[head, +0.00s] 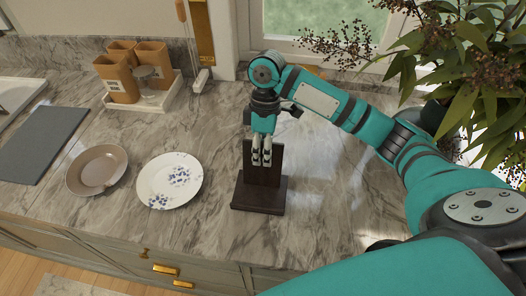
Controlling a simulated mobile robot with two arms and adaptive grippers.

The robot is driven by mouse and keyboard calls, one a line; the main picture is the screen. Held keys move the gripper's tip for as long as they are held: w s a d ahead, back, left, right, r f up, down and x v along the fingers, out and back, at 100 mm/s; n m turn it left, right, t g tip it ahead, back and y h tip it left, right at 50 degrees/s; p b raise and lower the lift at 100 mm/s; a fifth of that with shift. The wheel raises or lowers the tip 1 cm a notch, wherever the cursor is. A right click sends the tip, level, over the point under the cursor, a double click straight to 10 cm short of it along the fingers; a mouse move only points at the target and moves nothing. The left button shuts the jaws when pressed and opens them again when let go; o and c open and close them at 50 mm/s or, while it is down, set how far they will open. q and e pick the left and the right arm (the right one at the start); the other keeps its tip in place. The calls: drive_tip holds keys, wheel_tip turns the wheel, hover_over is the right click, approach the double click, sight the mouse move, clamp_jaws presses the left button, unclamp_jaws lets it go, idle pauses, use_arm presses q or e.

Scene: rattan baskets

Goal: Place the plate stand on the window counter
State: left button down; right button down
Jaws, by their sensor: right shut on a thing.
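The plate stand (260,194) is dark brown, with a flat base and an upright back board. It stands upright on the marble window counter (330,205), near its front edge below the window. My right gripper (261,160) points down from above and is shut on the top of the stand's back board. The fingers cover part of the board's upper edge. My left gripper is not in view.
A white plate with blue flowers (170,181) and a beige plate (97,170) lie left of the stand. A grey mat (42,142) and a white tray (141,104) with orange-brown canisters (153,62) are farther left. A leafy plant (475,60) fills the upper right.

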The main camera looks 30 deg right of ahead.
drive_tip(key=shift+f, duration=0.2)
drive_tip(key=c, duration=1.4)
unclamp_jaws()
drive_tip(key=v, duration=1.2)
drive_tip(key=shift+s+f, duration=0.1)
